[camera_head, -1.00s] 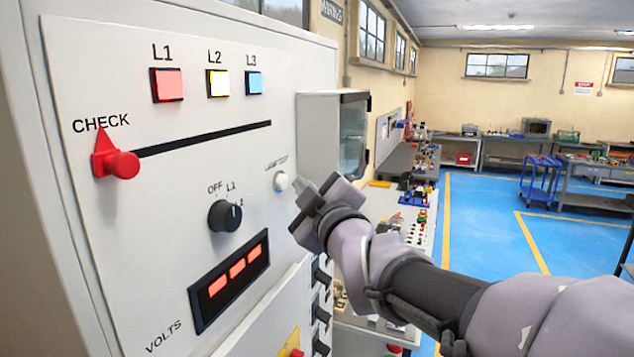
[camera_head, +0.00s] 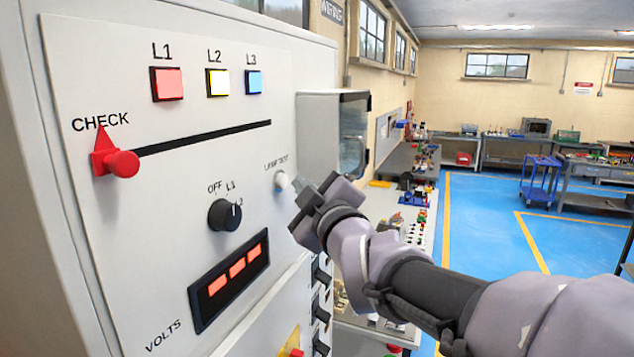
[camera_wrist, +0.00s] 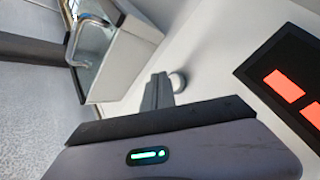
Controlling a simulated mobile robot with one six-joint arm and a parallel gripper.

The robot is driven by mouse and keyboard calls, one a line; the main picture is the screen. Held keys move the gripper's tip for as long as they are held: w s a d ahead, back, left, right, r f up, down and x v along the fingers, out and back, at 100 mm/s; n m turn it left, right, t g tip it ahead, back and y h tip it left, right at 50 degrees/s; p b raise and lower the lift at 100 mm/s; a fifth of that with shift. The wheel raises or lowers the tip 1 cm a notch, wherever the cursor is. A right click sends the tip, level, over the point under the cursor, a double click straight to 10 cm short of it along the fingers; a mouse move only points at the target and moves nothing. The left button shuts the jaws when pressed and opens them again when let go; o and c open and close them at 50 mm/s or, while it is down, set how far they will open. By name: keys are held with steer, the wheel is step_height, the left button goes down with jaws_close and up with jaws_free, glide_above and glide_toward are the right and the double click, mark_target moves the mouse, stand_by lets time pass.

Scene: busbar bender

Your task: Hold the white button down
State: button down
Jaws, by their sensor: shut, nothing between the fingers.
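The white button (camera_head: 281,180) sits on the grey panel, just under a small label that reads roughly "LAMP TEST". It also shows in the wrist view (camera_wrist: 177,82), just beyond my fingertips. My gripper (camera_head: 301,184) is shut and empty, its fingertips pointing left at the button from the right side. In the wrist view my gripper (camera_wrist: 158,88) appears very close to the button. I cannot tell whether the tips touch it or whether the button is pressed in.
The panel carries a black rotary knob (camera_head: 225,215), a red display (camera_head: 230,280), a red slider handle (camera_head: 120,163) and lamps L1 (camera_head: 168,84), L2 (camera_head: 218,83) and L3 (camera_head: 254,82). A grey box (camera_head: 318,130) juts out behind the button. Open floor lies to the right.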

steer(key=shift+a+f, duration=0.1)
steer(key=shift+w+a+b, duration=0.15)
steer(key=shift+a+b, duration=0.1)
steer(key=shift+b, duration=0.25)
steer(key=shift+w+a+b, duration=0.15)
steer(key=shift+a+b, duration=0.3)
steer(key=shift+b, duration=0.1)
stand_by(1.3)
steer(key=shift+d, duration=0.1)
stand_by(0.9)
steer(key=shift+s+d, duration=0.3)
steer(key=shift+d, duration=0.4)
steer(key=d, duration=0.1)
steer(key=s+d+p, duration=0.1)
steer(key=d, duration=0.2)
steer(key=shift+s+d, duration=0.35)
